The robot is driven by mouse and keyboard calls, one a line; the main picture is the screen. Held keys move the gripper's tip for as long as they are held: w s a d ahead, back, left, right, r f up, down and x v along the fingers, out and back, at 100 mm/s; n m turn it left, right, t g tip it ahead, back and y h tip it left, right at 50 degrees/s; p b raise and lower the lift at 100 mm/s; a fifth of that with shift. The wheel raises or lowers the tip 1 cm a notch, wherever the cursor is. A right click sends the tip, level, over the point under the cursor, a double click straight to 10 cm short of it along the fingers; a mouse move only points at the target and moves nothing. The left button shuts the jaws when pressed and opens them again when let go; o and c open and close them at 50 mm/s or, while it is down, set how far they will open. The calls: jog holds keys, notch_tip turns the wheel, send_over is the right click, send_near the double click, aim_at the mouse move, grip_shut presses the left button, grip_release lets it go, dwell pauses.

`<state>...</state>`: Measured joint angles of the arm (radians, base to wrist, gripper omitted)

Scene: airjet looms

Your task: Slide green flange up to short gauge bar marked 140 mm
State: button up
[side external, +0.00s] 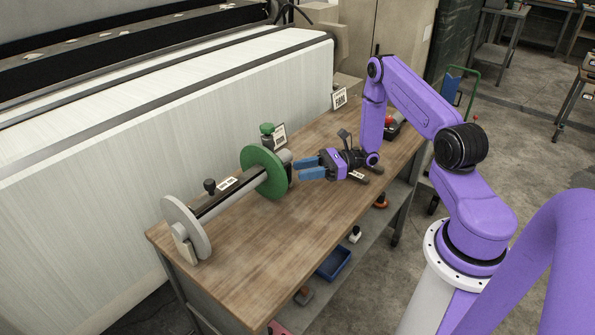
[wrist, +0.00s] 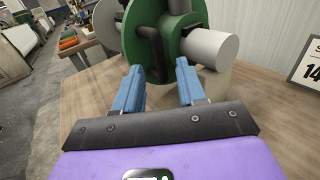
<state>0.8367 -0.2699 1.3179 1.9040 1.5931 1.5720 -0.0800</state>
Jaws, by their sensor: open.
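The green flange (side external: 262,172) stands upright on a horizontal shaft, toward the right end, with a grey flange (side external: 184,229) at the left end. In the wrist view the green flange (wrist: 188,42) is straight ahead, with a dark curved handle (wrist: 157,50) on its face. My gripper (side external: 298,168) is open, its blue fingers right of the green flange; in the wrist view the gripper (wrist: 158,72) points at the handle, contact unclear. A labelled bar with a black knob (side external: 209,186) lies along the shaft between the flanges. Another labelled bar (side external: 357,175) lies partly hidden under my gripper. Their marks are unreadable.
A pale shaft end (wrist: 211,50) sticks out beside the handle. A sign (side external: 279,136) and a green knob (side external: 267,129) stand behind the green flange; another sign (side external: 339,98) stands farther back. The wooden bench (side external: 270,245) is clear in front.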

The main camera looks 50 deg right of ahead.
jog(key=shift+x, duration=1.25)
grip_shut()
jog(key=a, duration=1.1)
jog(key=shift+a, duration=0.3)
jog(key=shift+c, duration=0.3)
grip_release()
jog(key=shift+o, duration=0.3)
jog(key=shift+w, duration=0.1)
jog(key=v, duration=1.7)
jog(key=shift+s+d, duration=0.3)
